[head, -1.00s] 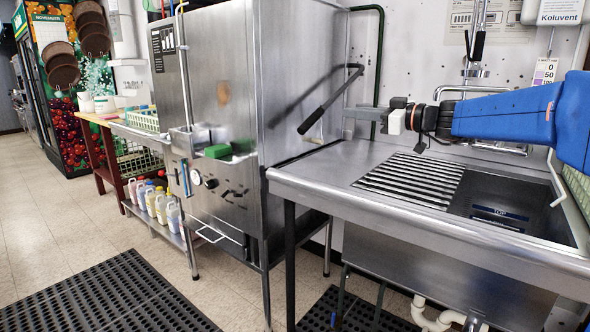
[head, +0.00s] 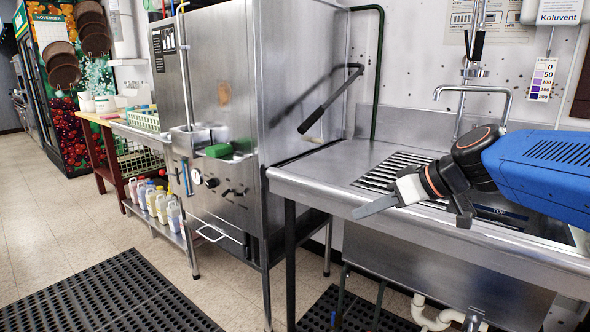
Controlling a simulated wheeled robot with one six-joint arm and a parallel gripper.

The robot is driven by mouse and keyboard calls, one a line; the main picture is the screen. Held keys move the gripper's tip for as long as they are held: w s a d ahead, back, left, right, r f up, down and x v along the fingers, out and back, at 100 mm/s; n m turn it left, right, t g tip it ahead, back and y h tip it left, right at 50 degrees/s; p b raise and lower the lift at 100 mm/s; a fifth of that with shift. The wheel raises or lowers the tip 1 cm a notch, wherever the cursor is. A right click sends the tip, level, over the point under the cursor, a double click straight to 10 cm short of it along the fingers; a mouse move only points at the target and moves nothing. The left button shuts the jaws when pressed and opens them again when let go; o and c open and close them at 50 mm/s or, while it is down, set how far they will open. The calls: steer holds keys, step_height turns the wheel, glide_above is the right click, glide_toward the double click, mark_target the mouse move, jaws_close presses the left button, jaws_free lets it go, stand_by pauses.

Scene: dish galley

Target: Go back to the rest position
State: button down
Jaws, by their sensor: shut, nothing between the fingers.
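My gripper (head: 368,209) is at the right in the head view, at the end of my blue-sleeved arm. It points left and a little down. Its grey fingers are together with nothing between them. It is in front of the steel sink counter (head: 330,178), over its front edge in the picture. My arm hides much of the sink basin and part of the slatted rack (head: 392,171).
A steel dishwasher (head: 225,100) with a black lever handle (head: 320,110) stands left of the counter. A green sponge (head: 218,151) lies on its front ledge. A tall faucet (head: 470,90) rises behind the sink. Black floor mats (head: 100,295) lie in front.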

steer(key=s+d+f+m+h, duration=0.3)
steer(key=s+d+f, duration=0.3)
steer(key=s+f, duration=0.2)
steer(key=s+d+f+m+g+h, duration=0.1)
steer(key=s+d+f+m+h, duration=0.3)
steer(key=s+d+f, duration=0.3)
steer(key=s+f+h, duration=0.1)
steer(key=s+f, duration=0.1)
steer(key=s, duration=0.2)
steer(key=shift+s+d, duration=0.15)
steer(key=shift+s, duration=0.15)
